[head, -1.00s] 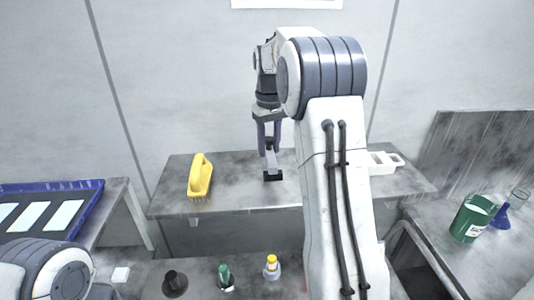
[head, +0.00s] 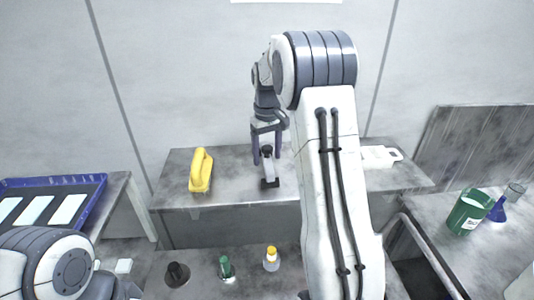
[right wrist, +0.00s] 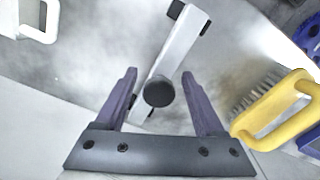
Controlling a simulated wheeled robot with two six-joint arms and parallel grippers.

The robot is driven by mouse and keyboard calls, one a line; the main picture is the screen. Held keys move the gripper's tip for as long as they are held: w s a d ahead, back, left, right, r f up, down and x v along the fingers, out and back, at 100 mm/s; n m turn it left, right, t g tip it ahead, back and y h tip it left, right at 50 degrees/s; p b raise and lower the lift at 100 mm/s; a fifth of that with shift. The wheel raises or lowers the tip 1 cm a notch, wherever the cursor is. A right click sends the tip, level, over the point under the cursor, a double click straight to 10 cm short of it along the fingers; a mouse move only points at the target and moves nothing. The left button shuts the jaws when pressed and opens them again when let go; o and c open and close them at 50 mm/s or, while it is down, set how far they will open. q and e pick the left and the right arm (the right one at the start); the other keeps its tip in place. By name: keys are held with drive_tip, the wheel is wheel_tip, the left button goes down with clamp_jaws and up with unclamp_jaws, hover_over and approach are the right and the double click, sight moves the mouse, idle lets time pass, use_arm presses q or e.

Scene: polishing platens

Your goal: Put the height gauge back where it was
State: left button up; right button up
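The height gauge (head: 269,170), a pale bar with a dark foot and a dark round knob, stands on the grey back shelf (head: 225,188). It also shows in the right wrist view (right wrist: 178,50), running between the fingers. My right gripper (head: 266,161) is at its knob end. In the right wrist view the right gripper (right wrist: 159,88) is open, its two purple fingers on either side of the knob with gaps visible. My left arm shows at the lower left of the head view, but its fingers cannot be made out.
A yellow-handled brush (head: 201,170) lies left of the gauge on the shelf. A white handled item (head: 378,157) lies to the right. Several small containers, including a yellow-capped bottle (head: 271,260), stand on the nearer surface. A green can (head: 468,212) stands at right.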

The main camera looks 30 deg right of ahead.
wheel_tip(320, 180, up, 12)
drive_tip(key=b, duration=0.1)
drive_tip(key=s+a+f+n, duration=0.2)
drive_tip(key=s+a, duration=0.1)
drive_tip(key=a, duration=1)
drive_tip(key=s+a+f+n, duration=0.25)
drive_tip(key=s+a, duration=0.45)
drive_tip(key=a, duration=0.4)
drive_tip(key=s+a+f+n, duration=0.1)
drive_tip(key=s+a+f, duration=0.2)
drive_tip(key=s, duration=0.7)
drive_tip(key=s+a+f+n+y, duration=0.1)
drive_tip(key=s+a+f+n, duration=0.1)
drive_tip(key=s+f, duration=0.4)
drive_tip(key=s+a, duration=0.1)
drive_tip(key=s, duration=0.3)
drive_tip(key=shift+f, duration=0.2)
drive_tip(key=shift+f+n, duration=0.1)
drive_tip(key=shift+n, duration=0.15)
